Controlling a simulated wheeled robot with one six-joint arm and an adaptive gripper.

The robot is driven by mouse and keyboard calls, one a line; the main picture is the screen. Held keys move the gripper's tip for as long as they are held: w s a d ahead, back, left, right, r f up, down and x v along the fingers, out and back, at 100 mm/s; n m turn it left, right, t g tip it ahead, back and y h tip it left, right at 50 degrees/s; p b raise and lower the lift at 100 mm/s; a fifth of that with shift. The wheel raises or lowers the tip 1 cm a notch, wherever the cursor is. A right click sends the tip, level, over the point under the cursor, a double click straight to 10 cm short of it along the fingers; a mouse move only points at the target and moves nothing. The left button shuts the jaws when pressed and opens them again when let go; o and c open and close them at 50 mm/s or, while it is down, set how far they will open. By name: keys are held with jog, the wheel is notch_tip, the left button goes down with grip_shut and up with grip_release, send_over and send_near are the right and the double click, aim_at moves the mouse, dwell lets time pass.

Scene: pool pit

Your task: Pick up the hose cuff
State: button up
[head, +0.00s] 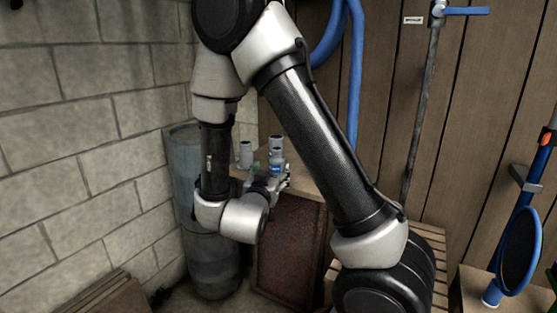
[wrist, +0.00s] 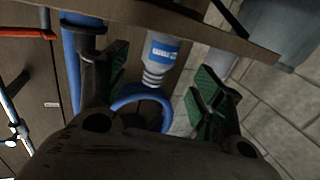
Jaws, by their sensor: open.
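The hose cuff, a grey piece with a blue label and a ribbed narrow end (wrist: 160,55), shows in the wrist view between my two fingers, at the wooden shelf (wrist: 215,27). In the head view the blue-labelled grey piece (head: 276,169) is small and partly covered by my gripper. My gripper (wrist: 162,85) is open, with a green-padded finger on either side of the cuff in the picture. Whether the pads touch it cannot be told. In the head view my gripper (head: 278,182) is small, just in front of the shelf.
Other grey cylindrical pieces (head: 245,155) stand close by on the shelf. A grey tank (head: 211,262) stands at the left by the block wall. Blue hoses (head: 353,80) hang on the plank wall behind. A rusty dark panel (head: 288,245) is below the shelf.

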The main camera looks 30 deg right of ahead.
aim_at(275, 163)
jog(key=shift+w+d+r, duration=0.1)
jog(key=shift+w+d, duration=0.35)
jog(key=x, duration=0.7)
jog(key=shift+r, duration=0.3)
jog(key=c, duration=1.1)
